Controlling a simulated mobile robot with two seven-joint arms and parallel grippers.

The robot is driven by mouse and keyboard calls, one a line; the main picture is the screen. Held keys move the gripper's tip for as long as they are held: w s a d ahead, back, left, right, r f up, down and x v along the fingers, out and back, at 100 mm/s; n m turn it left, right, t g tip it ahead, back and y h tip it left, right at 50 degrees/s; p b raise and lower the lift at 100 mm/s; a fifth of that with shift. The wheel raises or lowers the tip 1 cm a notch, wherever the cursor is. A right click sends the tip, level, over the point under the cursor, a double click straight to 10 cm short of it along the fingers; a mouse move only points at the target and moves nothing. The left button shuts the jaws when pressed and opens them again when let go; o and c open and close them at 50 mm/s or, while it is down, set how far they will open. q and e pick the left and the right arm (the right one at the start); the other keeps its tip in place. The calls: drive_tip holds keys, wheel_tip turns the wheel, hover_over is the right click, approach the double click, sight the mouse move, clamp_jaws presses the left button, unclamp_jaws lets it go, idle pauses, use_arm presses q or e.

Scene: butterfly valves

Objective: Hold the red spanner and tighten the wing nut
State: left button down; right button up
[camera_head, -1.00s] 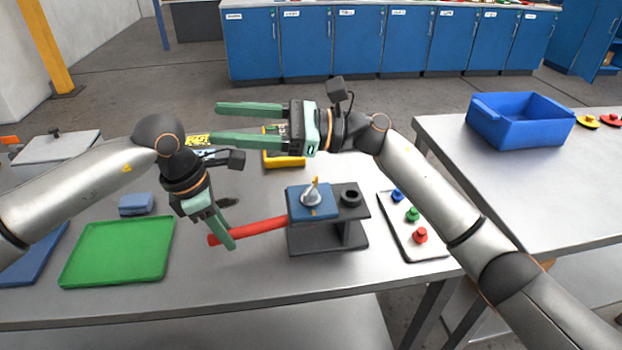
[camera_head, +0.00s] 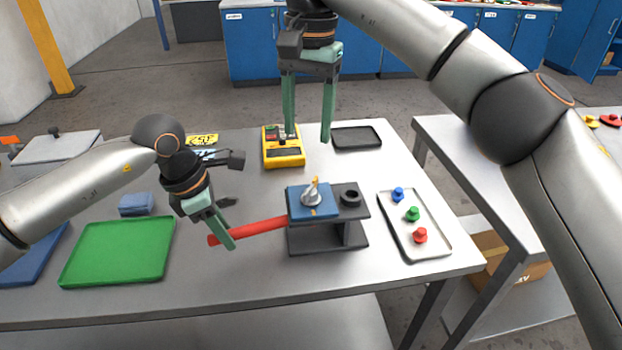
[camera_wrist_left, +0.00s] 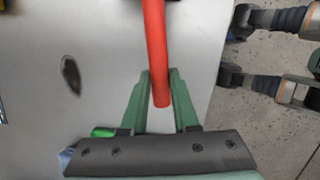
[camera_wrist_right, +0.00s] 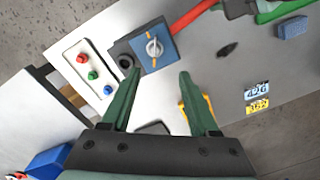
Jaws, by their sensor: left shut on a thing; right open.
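The red spanner (camera_head: 260,228) reaches left from the black stand (camera_head: 328,238) and also shows in the left wrist view (camera_wrist_left: 155,50). My left gripper (camera_head: 229,236) is shut on its handle near the free end. The silver wing nut (camera_head: 312,197), with a yellow pointer, sits on the blue plate (camera_head: 325,212) on top of the stand. It also shows in the right wrist view (camera_wrist_right: 154,48). The spanner's far end is hidden at the stand. My right gripper (camera_head: 308,138) is open and empty, pointing down above the table behind the wing nut.
A yellow multimeter (camera_head: 284,150) and a black tray (camera_head: 357,138) lie behind the stand. A white tray (camera_head: 428,244) with blue, green and red knobs lies to the right. A green tray (camera_head: 118,250) and a blue block (camera_head: 137,204) are at the left.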

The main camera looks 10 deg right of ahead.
sight(311, 186)
drive_tip(key=f, duration=1.1)
drive_tip(key=shift+s+d+f, duration=0.15)
drive_tip(key=shift+d+f, duration=0.1)
drive_tip(key=shift+f, duration=0.05)
clamp_jaws()
